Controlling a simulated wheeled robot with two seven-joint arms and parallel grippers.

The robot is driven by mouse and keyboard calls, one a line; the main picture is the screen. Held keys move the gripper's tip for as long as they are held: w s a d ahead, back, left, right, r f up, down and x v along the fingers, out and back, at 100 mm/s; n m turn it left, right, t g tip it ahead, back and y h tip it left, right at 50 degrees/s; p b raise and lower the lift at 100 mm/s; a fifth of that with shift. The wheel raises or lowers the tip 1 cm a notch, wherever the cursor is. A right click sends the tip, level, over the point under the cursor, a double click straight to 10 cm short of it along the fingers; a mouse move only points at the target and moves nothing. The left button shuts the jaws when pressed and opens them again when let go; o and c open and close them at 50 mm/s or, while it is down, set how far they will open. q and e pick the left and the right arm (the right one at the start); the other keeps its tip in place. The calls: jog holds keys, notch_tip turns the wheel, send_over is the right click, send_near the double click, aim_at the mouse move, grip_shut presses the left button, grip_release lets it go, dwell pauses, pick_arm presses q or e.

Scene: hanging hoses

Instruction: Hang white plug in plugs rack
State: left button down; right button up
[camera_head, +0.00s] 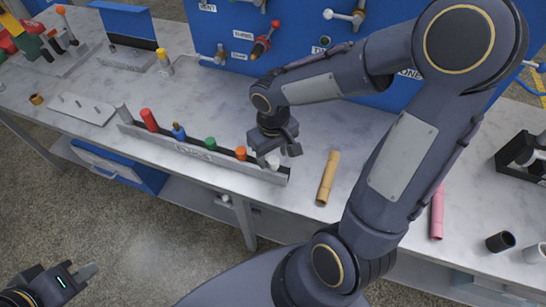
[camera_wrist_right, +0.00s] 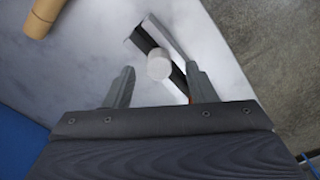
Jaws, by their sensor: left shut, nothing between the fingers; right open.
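The plugs rack (camera_head: 222,165) is a long grey holder near the table's front edge. The white plug (camera_head: 273,162) stands at its right end, in line with the red, blue, green and orange plugs. In the right wrist view the white plug (camera_wrist_right: 159,65) shows from above against the dark slot of the rack (camera_wrist_right: 172,40). My right gripper (camera_head: 280,150) is open just above it, its fingers (camera_wrist_right: 161,85) apart on either side of the plug's line, not visibly touching it. My left gripper (camera_head: 86,272) is shut and empty at the lower left, away from the table.
A tan cylinder (camera_head: 328,178) lies right of the rack. A grey pegged plate (camera_head: 78,108) lies to the left. A blue board (camera_head: 290,40) with fittings stands behind. Black (camera_head: 499,242) and white (camera_head: 534,253) cylinders are at the far right. Marble tabletop between is clear.

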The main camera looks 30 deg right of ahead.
aim_at(274, 161)
notch_tip(274, 161, up, 5)
dwell(0.7)
jog(key=shift+s+d+r, duration=0.1)
jog(key=shift+s+r, duration=0.1)
jog(key=s+a+r+m+t+y, duration=0.1)
jog(key=s+r+t, duration=0.4)
jog(key=s, duration=0.6)
jog(key=m+y, duration=0.1)
jog(key=y, duration=0.1)
jog(key=shift+s+r+m+t+y, duration=0.2)
jog(key=shift+r+m+t+y, duration=0.1)
jog(key=shift+m+y, duration=0.1)
jog(key=shift+c, duration=0.4)
